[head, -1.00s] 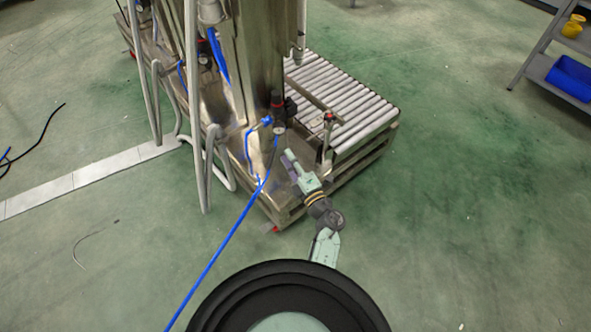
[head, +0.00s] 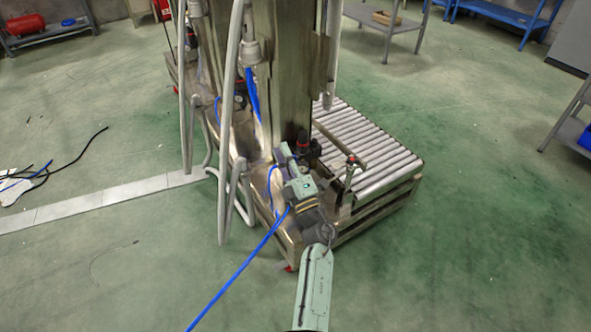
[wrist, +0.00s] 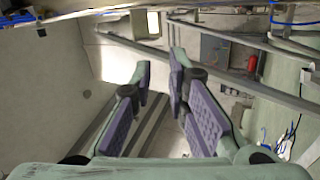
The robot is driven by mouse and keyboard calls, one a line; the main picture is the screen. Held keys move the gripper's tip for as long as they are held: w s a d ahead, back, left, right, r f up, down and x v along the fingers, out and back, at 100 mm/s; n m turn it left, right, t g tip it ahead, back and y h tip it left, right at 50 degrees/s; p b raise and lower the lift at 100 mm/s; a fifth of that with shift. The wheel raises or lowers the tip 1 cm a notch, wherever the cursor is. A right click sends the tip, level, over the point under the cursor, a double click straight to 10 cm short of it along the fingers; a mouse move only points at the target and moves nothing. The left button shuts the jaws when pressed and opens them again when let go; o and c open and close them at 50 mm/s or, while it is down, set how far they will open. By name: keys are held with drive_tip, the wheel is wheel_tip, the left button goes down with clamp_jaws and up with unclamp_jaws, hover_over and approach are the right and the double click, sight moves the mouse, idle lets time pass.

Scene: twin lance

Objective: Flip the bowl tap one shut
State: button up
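My gripper (head: 281,153) is at the front of the tall steel machine (head: 284,65), close beside a dark fitting with a red top (head: 303,143). In the wrist view my gripper (wrist: 160,72) has its two purple-padded fingers apart, with nothing between them. I cannot pick out the bowl tap with certainty in either view. A small upright fitting with a red tip (head: 351,160) stands to the right of my gripper, by the rollers. My gripper and wrist hide part of the machine's base behind them.
A roller conveyor (head: 372,150) joins the machine's right side. A blue hose (head: 240,270) runs from the machine down across the floor. Grey bent pipes (head: 236,200) stand at the machine's left. The floor to the right is clear. The wrist view shows a grey rail (wrist: 255,88) and a red object (wrist: 252,63).

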drive_tip(key=s+a+r+y, duration=0.1)
drive_tip(key=a+r+y, duration=0.1)
drive_tip(key=a+r, duration=0.2)
wheel_tip(320, 180, up, 4)
drive_tip(key=shift+s+a+f+m+t, duration=0.1)
drive_tip(key=shift+s+a+m+t, duration=0.05)
drive_tip(key=shift+a+m+t, duration=0.2)
drive_tip(key=shift+d, duration=0.1)
